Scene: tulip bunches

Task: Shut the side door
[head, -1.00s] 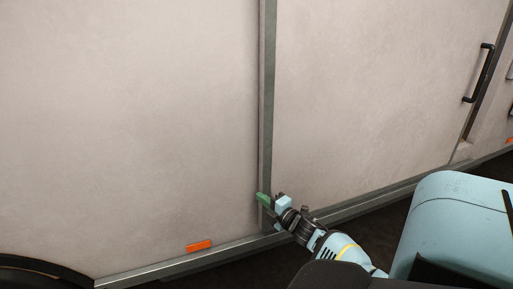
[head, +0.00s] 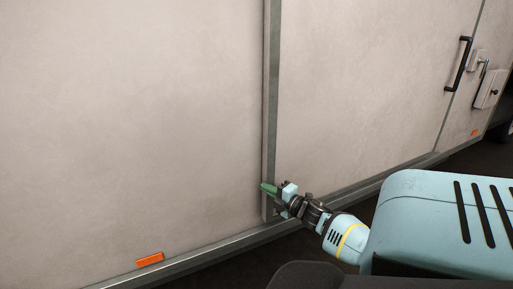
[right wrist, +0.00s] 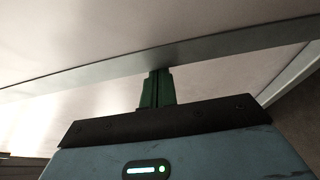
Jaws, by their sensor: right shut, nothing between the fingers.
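The side door (head: 360,90) is a pale beige panel with a black bar handle (head: 459,64) near its right edge. A grey metal strip (head: 272,80) runs upright along its left edge. At its right edge only a thin dark seam (head: 457,95) shows in the head view; I see no wide gap there. My right gripper (head: 268,189) is low at the strip, its green fingers shut and empty. In the right wrist view the fingers (right wrist: 158,88) reach the metal strip (right wrist: 110,72); they seem to touch it. My left gripper is out of view.
A metal rail (head: 220,242) runs along the bottom of the pale wall (head: 130,120). An orange marker (head: 150,259) sits low on the wall. A latch (head: 484,65) and a small box (head: 490,88) are right of the door. Dark ground lies below.

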